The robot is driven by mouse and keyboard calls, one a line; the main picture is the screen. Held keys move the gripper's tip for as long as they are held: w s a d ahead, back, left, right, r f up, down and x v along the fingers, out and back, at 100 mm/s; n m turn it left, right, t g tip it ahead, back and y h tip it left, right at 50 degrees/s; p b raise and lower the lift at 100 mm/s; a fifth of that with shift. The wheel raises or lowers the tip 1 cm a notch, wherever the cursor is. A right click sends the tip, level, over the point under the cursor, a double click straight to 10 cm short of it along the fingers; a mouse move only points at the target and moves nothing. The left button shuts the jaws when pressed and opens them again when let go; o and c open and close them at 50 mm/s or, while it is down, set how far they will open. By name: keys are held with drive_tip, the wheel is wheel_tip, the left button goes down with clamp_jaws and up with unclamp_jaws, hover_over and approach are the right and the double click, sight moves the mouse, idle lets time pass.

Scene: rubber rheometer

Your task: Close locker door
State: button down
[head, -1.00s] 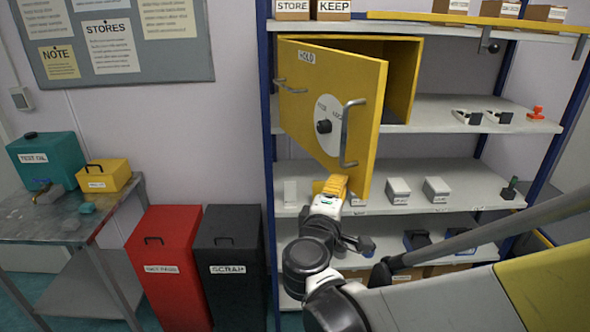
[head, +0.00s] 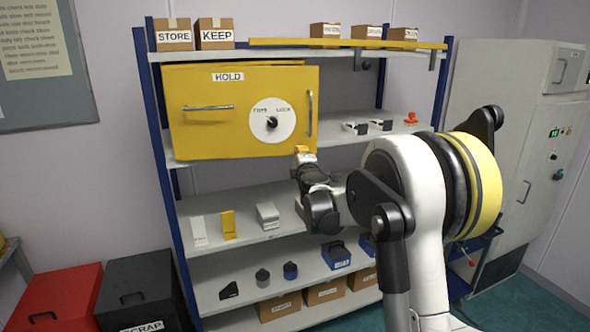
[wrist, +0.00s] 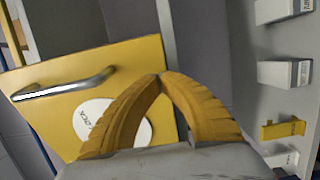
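The yellow locker (head: 185,66) sits on an upper shelf. Its door, labelled HOLD (head: 215,120), spans the front and looks shut or almost shut; I cannot tell whether it is flush. The door has a white dial with a black knob (head: 272,122), a vertical handle at right (head: 309,113) and a horizontal handle at left. My gripper (head: 302,150) is at the door's lower right corner; whether it touches is unclear. In the wrist view, my gripper's yellow fingers (wrist: 160,78) meet at their tips with nothing between them, in front of the door (wrist: 60,125).
White boxes (head: 267,214) and a yellow block (head: 228,225) stand on the shelf below. Small devices (head: 355,128) and a red stamp (head: 411,118) lie right of the locker. A blue rack post (head: 440,85) and grey cabinet (head: 500,110) are at right.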

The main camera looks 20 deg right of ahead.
drive_tip(key=w+d+n+y, duration=0.2)
drive_tip(key=w+n+y, duration=0.1)
drive_tip(key=w, duration=0.7)
drive_tip(key=shift+t+y, duration=0.3)
drive_tip(key=shift+y, duration=0.5)
